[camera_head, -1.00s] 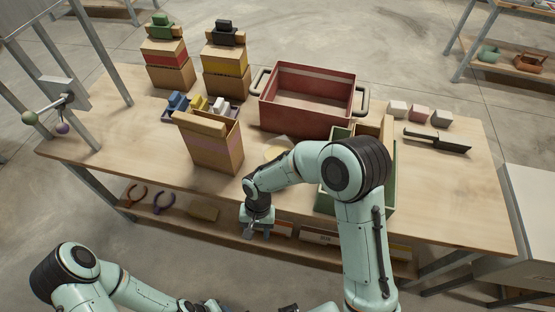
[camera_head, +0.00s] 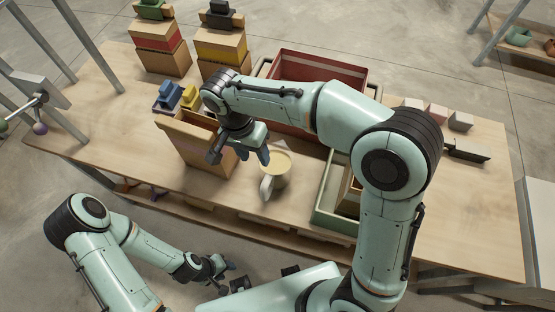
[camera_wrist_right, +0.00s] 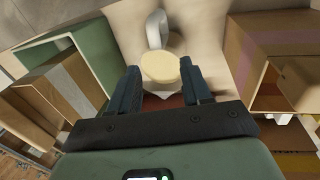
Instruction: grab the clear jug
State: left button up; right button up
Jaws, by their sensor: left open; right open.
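The clear jug (camera_head: 275,168) stands upright on the table near its front edge, filled with something cream-coloured, its pale handle toward me. It also shows in the right wrist view (camera_wrist_right: 160,67), just beyond and between the fingertips, handle at the top. My right gripper (camera_head: 240,157) is open and empty, above and left of the jug in the head view; the right wrist view shows its two dark fingers (camera_wrist_right: 159,80) apart. My left gripper (camera_head: 232,277) is open and low in front of the table, away from the jug.
An open cardboard box (camera_head: 190,142) stands left of the jug, partly behind my right gripper. A green crate (camera_head: 335,222) stands to its right, partly hidden by my right arm. A red bin (camera_head: 310,70) is behind. Bare table lies in front of the jug.

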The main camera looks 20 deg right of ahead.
aim_at(266, 179)
jog(key=s+f, duration=0.1)
jog(key=f, duration=0.3)
jog(key=d+f, duration=0.1)
jog(key=f, duration=0.3)
jog(key=s+d+f+b, duration=0.1)
jog(key=f, duration=0.3)
jog(key=shift+s, duration=0.35)
jog(key=shift+r, duration=0.15)
grip_shut()
